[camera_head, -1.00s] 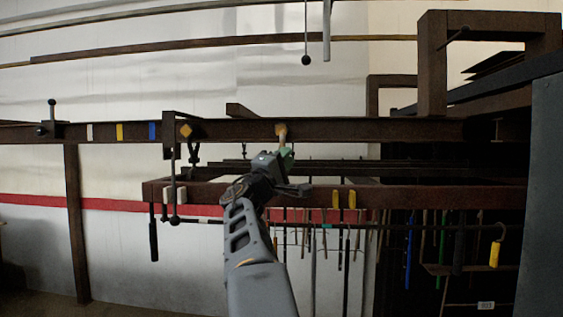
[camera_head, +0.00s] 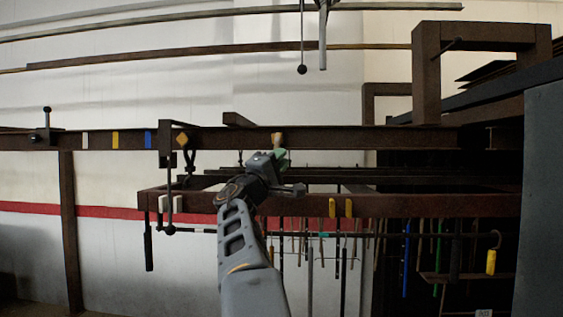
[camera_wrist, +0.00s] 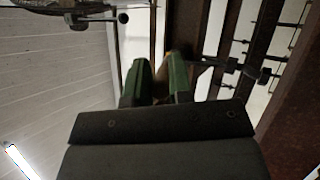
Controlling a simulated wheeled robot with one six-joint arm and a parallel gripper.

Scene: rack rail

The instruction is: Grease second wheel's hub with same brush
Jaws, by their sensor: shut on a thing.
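My gripper (camera_head: 281,157) is in front of the dark rail, with its green fingertips pointing up and away. It is shut on the brush; the tan brush tip (camera_head: 278,138) shows against the rail's face, and I cannot tell if it touches. In the wrist view the green fingers (camera_wrist: 159,82) stand on either side of a brown piece (camera_wrist: 168,62), probably the brush. No wheel shows clearly in the head view. A dark curved thing (camera_wrist: 40,4) at the upper left of the wrist view may be part of a wheel; its hub cannot be made out.
The long rail (camera_head: 350,138) crosses the picture, with a lower brown frame (camera_head: 400,205) beneath it. Rods hang from above, one ending in a ball (camera_head: 302,69). A clamp (camera_head: 168,170) stands left of my arm. Tools hang below the frame at right.

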